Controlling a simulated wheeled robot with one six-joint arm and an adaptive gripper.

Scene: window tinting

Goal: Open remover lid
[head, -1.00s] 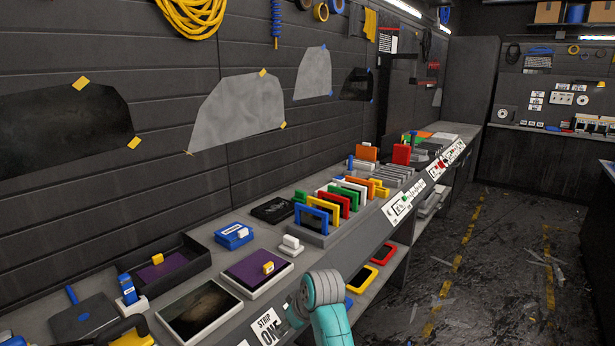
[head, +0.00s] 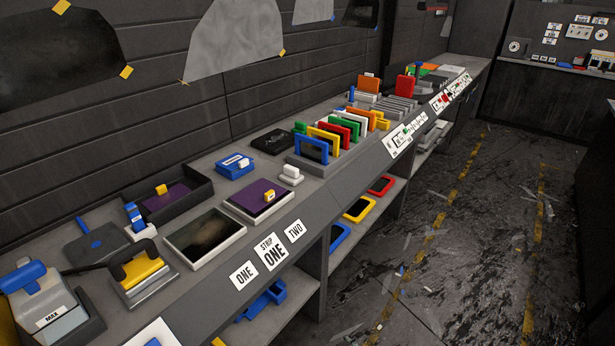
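No container in view carries a readable remover label, so I cannot tell for sure which lid is the remover lid. A flat dark grey lidded box (head: 97,246) with a blue knob on top lies on the bench at the left. In front of it, at the lower left, a grey container marked MAX (head: 55,312) with a blue handle on top (head: 22,277) stands in a dark holder, partly cut off by the picture edge. My gripper is not in view.
A yellow tool with a black handle (head: 142,272) sits between the MAX container and a dark framed panel (head: 205,238). A dark tray (head: 200,190), a purple pad (head: 258,196) and a colourful frame rack (head: 312,166) stand farther along.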

